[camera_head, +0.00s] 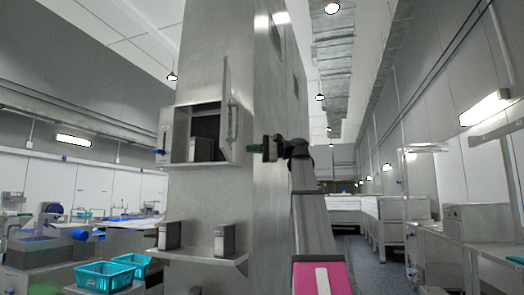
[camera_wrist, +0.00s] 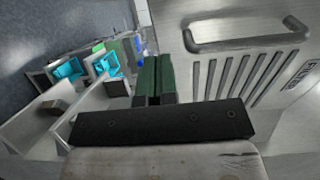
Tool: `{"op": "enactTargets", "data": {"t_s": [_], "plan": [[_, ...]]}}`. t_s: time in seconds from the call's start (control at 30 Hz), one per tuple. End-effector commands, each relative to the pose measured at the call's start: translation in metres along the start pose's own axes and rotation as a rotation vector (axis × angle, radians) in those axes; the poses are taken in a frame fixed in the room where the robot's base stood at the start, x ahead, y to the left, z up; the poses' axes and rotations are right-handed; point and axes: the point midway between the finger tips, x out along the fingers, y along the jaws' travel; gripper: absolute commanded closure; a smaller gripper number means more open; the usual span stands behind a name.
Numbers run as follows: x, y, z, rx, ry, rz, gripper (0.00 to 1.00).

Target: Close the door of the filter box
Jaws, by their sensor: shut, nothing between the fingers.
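The filter box (camera_head: 180,146) is a metal box on the side of a tall steel column, with dark contents inside. Its door (camera_head: 227,110) stands open, hinged on the right side of the opening, with a bar handle on its face. In the wrist view the door (camera_wrist: 223,62) fills the right side, showing its handle, slots and a label. My gripper (camera_head: 254,149) has green fingers and is shut and empty. It is just right of the door's lower part. In the wrist view my gripper (camera_wrist: 154,62) points along the door's left edge; whether it touches cannot be told.
Teal crates (camera_head: 105,275) stand at lower left. Benches line the right wall (camera_head: 404,208), beside an open floor aisle (camera_head: 360,250).

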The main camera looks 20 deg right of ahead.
Motion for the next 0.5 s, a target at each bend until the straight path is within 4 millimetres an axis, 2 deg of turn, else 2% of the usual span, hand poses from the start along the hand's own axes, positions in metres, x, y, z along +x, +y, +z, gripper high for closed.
{"op": "enactTargets", "data": {"t_s": [0.2, 0.5], "plan": [[0.037, 0.0, 0.001, 0.0, -0.002, -0.001, 1.0], [0.067, 0.0, 0.0, -0.001, 0.0, 0.0, 1.0]]}}
